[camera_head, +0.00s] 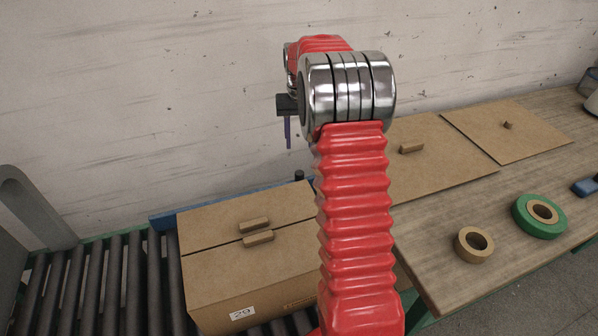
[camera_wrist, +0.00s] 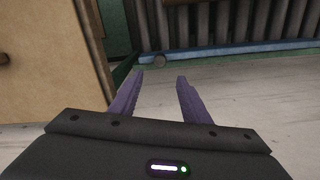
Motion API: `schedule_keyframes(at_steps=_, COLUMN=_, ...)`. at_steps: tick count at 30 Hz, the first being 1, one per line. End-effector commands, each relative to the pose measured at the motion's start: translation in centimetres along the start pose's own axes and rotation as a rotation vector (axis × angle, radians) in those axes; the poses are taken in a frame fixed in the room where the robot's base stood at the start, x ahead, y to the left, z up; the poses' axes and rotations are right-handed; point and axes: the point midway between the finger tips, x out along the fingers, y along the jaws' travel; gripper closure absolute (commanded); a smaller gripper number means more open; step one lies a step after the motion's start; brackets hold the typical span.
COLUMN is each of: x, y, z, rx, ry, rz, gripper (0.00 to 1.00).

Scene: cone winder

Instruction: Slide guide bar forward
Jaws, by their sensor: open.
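The blue guide bar (camera_head: 163,221) runs along the wall side of the roller conveyor, behind the cardboard box. The box and my arm hide part of it. It also shows as a blue strip in the wrist view (camera_wrist: 235,52). A small dark knob (camera_head: 299,175) stands up at the bar, left of my arm. My gripper (camera_wrist: 160,79) is open and empty, with purple fingers pointing toward the knob. In the head view my gripper (camera_head: 288,146) hangs above the knob, apart from it.
A cardboard box (camera_head: 235,285) labelled 29 stands on the conveyor rollers (camera_head: 110,270), close to the bar. The wall (camera_head: 130,90) is just behind. A wooden table (camera_head: 440,265) at the right holds cardboard panels, a brown tape roll (camera_head: 461,248) and a green one (camera_head: 519,222).

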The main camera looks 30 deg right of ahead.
Motion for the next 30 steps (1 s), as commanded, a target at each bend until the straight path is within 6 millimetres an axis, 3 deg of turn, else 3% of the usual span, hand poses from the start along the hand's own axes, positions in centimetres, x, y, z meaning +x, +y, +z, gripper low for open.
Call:
schedule_keyframes(at_steps=8, x=3.1, y=-0.1, z=0.1, rx=-0.001, ry=-0.004, rz=0.0, gripper=0.57)
schedule_keyframes(at_steps=24, x=11.4, y=-0.1, z=0.1, rx=-0.002, ry=-0.004, rz=0.0, gripper=0.57)
schedule_keyframes(at_steps=30, x=13.2, y=-0.1, z=0.1, rx=-0.002, ry=-0.001, rz=0.0, gripper=0.57)
